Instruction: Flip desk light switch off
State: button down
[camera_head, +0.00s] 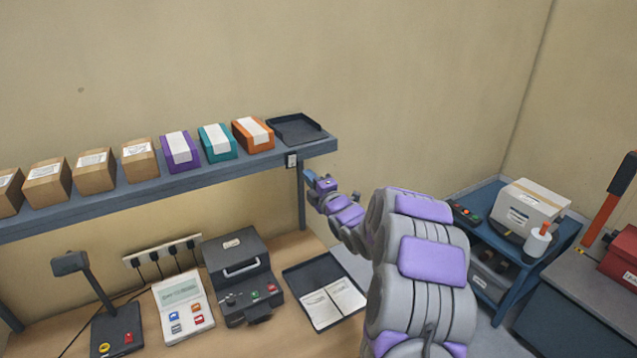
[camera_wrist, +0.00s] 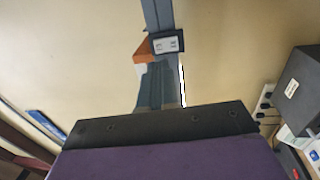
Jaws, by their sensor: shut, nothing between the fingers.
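A small switch-like box (camera_head: 291,161) with a pale face is on the front edge of the shelf, near its right end. The wrist view shows a dark-framed box with a white, marked face (camera_wrist: 167,45) on the blue-grey shelf beam. Its on or off position is too small to tell. My gripper (camera_head: 311,178) is shut and empty, just below and right of that box, apart from it. In the wrist view its dark and purple body fills the bottom and the fingertips are not clear. A desk lamp (camera_head: 70,263) stands at the lower left; its base has yellow and red buttons.
The shelf (camera_head: 215,174) holds brown, purple, teal and orange boxes and a black tray (camera_head: 295,128). Below on the desk are a white keypad device (camera_head: 182,305), a black machine (camera_head: 240,270) and a tray with papers (camera_head: 325,295). A blue cart (camera_head: 490,205) stands right.

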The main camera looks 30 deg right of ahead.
aim_at(292, 158)
jog(key=w, duration=0.2)
jog(key=w+p, duration=0.1)
jog(key=w, duration=0.3)
jog(key=shift+w+a+r+p, duration=0.3)
jog(key=shift+w+r, duration=0.05)
jog(key=shift+w+d, duration=0.3)
jog(key=shift+w, duration=0.15)
jog(key=shift+a+r, duration=0.1)
jog(key=shift+a, duration=0.3)
jog(key=shift+b, duration=0.55)
jog(key=shift+w+r+b, duration=0.1)
jog(key=shift+r+b, duration=0.05)
jog(key=shift+b, duration=0.4)
jog(key=shift+r, duration=0.55)
